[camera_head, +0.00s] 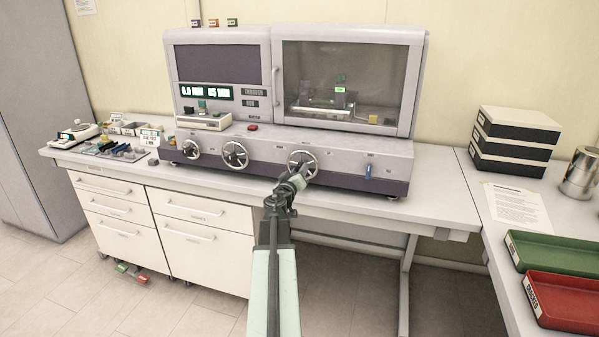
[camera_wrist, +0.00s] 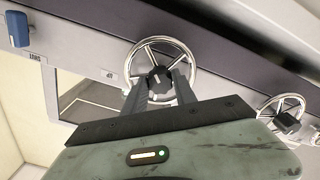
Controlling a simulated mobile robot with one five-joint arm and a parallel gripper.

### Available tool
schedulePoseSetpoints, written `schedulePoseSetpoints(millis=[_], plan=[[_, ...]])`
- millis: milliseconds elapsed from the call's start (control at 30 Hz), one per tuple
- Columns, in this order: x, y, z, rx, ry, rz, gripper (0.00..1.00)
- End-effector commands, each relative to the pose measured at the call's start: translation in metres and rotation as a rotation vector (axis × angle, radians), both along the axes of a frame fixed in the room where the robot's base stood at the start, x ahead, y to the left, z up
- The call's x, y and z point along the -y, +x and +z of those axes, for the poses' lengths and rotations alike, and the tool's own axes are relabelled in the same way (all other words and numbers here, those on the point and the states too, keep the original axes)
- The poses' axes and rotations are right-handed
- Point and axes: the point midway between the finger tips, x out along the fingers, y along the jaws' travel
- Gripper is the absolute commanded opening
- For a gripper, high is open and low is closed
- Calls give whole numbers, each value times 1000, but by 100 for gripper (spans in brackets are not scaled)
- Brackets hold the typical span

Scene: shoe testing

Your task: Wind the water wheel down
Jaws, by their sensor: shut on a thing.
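My gripper (camera_head: 299,176) is at the rightmost wheel (camera_head: 303,157). In the wrist view, my gripper's two fingers (camera_wrist: 160,88) reach over the near rim of this wheel (camera_wrist: 139,53), one on each side of the dark knob at its middle. The gripper is shut on the wheel; the exact contact is partly hidden. The label by the wheel is too small to read, so I cannot tell whether it is the water wheel.
A blue lever (camera_head: 368,171) is to the right. A digital display (camera_head: 206,91) and a glass-fronted chamber (camera_head: 345,75) are above. Green (camera_head: 560,255) and red trays (camera_head: 565,300) lie on the right bench.

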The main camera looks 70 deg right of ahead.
Motion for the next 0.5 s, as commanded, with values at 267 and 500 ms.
schedulePoseSetpoints(millis=[267,500], plan=[[-1,0,-1,-256,-14,1,0],[-1,0,-1,-482,-27,1,0]])
